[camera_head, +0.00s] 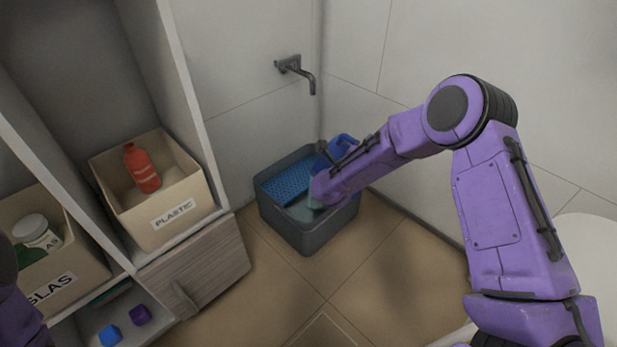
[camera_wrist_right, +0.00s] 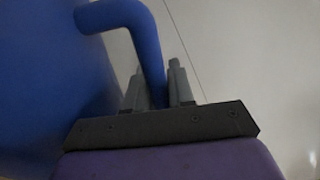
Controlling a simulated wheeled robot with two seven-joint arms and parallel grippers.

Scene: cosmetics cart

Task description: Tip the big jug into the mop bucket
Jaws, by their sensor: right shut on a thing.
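The mop bucket (camera_head: 308,236) is a grey tub on the floor in the corner, with a blue perforated insert (camera_head: 287,184) on its left side. The big jug (camera_head: 342,145) is blue and shows above the back right of the bucket, mostly hidden behind my right forearm. In the right wrist view the jug's body (camera_wrist_right: 45,75) fills the left side, and its curved handle (camera_wrist_right: 143,35) runs down between the fingers. My right gripper (camera_wrist_right: 160,88) is shut on that handle. A small teal patch (camera_head: 313,192) shows beside my wrist over the bucket; I cannot tell what it is. My left gripper is out of view.
A wall tap (camera_head: 298,68) sticks out above the bucket. On the left, a shelf unit holds a PLASTIC box (camera_head: 152,226) with a red bottle (camera_head: 142,168), and a GLAS box (camera_head: 75,270). The tiled floor (camera_head: 290,280) before the bucket is clear.

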